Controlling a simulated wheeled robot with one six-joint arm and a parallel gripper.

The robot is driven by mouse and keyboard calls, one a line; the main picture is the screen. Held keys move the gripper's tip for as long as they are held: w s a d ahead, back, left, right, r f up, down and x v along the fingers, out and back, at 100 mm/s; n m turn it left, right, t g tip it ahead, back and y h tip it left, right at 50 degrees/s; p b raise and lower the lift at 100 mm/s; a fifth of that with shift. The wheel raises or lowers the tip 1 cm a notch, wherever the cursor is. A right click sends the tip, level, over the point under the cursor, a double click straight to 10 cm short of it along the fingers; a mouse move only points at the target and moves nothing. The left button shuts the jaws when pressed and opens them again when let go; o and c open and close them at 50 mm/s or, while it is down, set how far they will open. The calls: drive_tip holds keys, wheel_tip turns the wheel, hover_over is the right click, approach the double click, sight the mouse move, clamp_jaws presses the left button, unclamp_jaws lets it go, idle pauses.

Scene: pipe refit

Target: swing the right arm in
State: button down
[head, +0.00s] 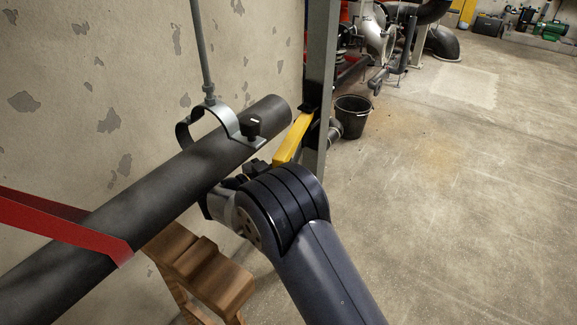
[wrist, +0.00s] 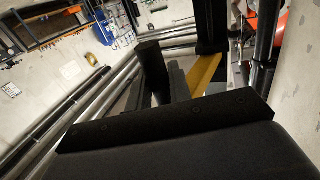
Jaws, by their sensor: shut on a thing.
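The right arm is a yellow bar (head: 293,138) beside the grey upright post (head: 320,95), close to the free end of the black pipe (head: 150,195). It slants from the post down toward my gripper (head: 255,167). My gripper is shut at the near end of the yellow bar, on a dark part there; my wrist largely hides the grip in the head view. In the wrist view, the dark jaws (wrist: 163,82) stand upright in the middle, with the yellow bar (wrist: 204,75) just right of them.
A red band (head: 75,225) crosses the pipe at left. A wooden stand (head: 205,270) is below. A black bucket (head: 352,116) stands behind the post. The floor at right is clear.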

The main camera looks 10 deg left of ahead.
drive_tip(key=shift+r, duration=0.2)
drive_tip(key=c, duration=1.6)
unclamp_jaws()
drive_tip(key=shift+w, duration=0.1)
drive_tip(key=shift+o, duration=1.3)
drive_tip(key=shift+f, duration=0.1)
drive_tip(key=shift+d, duration=0.1)
